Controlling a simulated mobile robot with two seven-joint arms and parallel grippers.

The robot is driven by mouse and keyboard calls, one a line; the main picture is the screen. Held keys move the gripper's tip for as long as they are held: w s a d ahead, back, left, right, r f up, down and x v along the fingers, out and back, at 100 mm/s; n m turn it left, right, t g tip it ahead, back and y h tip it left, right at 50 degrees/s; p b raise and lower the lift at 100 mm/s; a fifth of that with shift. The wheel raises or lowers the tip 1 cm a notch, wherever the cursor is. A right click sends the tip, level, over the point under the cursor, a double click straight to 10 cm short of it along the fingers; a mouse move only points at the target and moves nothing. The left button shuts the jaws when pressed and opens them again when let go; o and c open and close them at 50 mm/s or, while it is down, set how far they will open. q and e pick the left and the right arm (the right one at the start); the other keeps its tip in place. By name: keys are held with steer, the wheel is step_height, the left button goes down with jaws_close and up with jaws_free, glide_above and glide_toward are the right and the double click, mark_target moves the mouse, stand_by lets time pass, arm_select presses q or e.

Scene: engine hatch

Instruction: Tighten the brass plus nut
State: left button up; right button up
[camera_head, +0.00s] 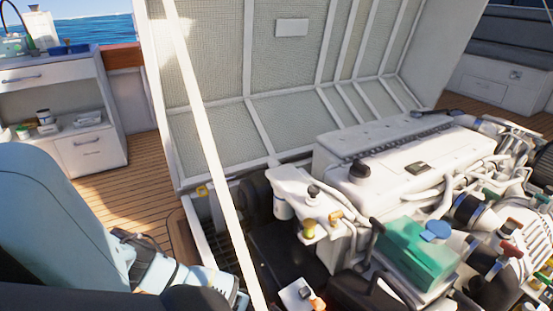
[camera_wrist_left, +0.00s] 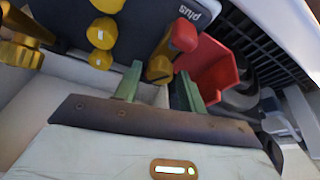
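In the left wrist view, a dark panel bears the white word "plus" (camera_wrist_left: 187,12). Below that word are a red-capped lever (camera_wrist_left: 183,36) and a brass-yellow knob-like piece (camera_wrist_left: 160,68), which I take as the brass plus nut, though I cannot be sure. My left gripper (camera_wrist_left: 158,72) has its two green fingers apart, one on either side of that piece in the picture. I see no clear contact. In the head view my left arm comes in from the left and ends low in the picture; its fingertips cannot be made out there. My right gripper is not in view.
More brass-yellow pieces (camera_wrist_left: 101,34) stand to the left, and a red open container (camera_wrist_left: 208,68) lies to the right. In the head view a white engine (camera_head: 400,165) fills the right, with a raised hatch (camera_head: 290,90) behind. A pale strut (camera_head: 205,140) crosses in front.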

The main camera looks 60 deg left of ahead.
arm_select(q)
steer(key=c, duration=0.7)
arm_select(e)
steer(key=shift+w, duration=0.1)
